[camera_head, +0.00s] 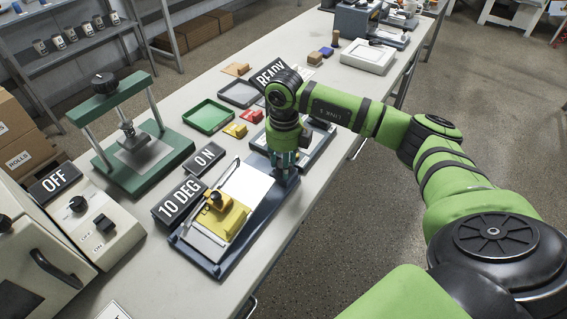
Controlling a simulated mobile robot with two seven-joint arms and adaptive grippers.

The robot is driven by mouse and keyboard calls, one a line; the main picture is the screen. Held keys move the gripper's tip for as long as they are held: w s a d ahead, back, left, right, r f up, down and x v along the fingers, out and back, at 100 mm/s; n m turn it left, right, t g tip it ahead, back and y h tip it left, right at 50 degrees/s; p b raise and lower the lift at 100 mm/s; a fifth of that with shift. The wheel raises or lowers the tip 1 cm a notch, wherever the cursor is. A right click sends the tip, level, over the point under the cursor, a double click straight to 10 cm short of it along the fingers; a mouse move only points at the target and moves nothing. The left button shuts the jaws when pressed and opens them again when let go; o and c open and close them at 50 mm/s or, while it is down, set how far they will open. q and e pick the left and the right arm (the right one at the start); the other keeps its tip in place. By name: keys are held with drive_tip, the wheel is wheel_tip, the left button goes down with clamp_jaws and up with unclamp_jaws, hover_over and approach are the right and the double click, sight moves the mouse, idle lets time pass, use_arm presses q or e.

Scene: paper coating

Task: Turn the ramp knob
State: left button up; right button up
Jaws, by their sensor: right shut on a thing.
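My right gripper (285,164) points down at the far right end of the dark blue coating bed. It is shut on what seems to be the ramp knob, which the fingers hide almost wholly. The coating bed (262,215) lies along the table's right edge, with a white sheet (247,184) on it and a yellow block (222,216) across its near part. My left gripper is not in view.
A green press (145,150) stands to the left, and a cream control box (95,225) with an "OFF" sign (55,182) at the near left. A green tray (208,117) and small coloured blocks lie behind the bed. A "READY" sign (270,73) stands close behind my right wrist.

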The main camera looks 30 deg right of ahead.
drive_tip(key=m, duration=0.2)
drive_tip(key=m+b, duration=0.1)
drive_tip(key=m, duration=0.2)
drive_tip(key=shift+s+f, duration=0.2)
idle(0.4)
drive_tip(key=o, duration=1.1)
drive_tip(key=shift+r, duration=0.1)
drive_tip(key=shift+w+r, duration=0.1)
drive_tip(key=shift+r, duration=0.2)
wheel_tip(320, 180, up, 12)
drive_tip(key=shift+f, duration=0.25)
